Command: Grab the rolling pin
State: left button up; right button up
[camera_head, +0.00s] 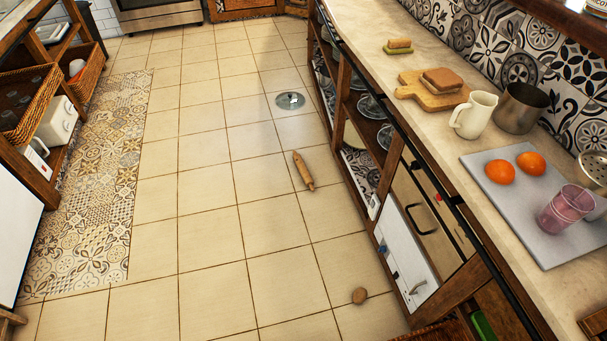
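The wooden rolling pin (303,171) lies on the tiled floor near the middle of the head view. It is light brown, with its long axis running from upper left to lower right. It lies a little left of the open shelving under the counter and nothing covers it. Neither of my grippers shows in the head view.
The counter with open shelving (349,140) runs along the right. A round metal floor plate (290,101) lies beyond the pin. A small round brown object (359,295) is on the floor nearer. Shelves with baskets (32,100) stand left. The middle floor is mostly clear.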

aim_at(305, 173)
jog(key=z, duration=0.45)
jog(key=i+j+z, duration=0.45)
jog(key=j+z, duration=0.25)
jog(key=i+j+z, duration=0.15)
jog(key=j+z, duration=0.2)
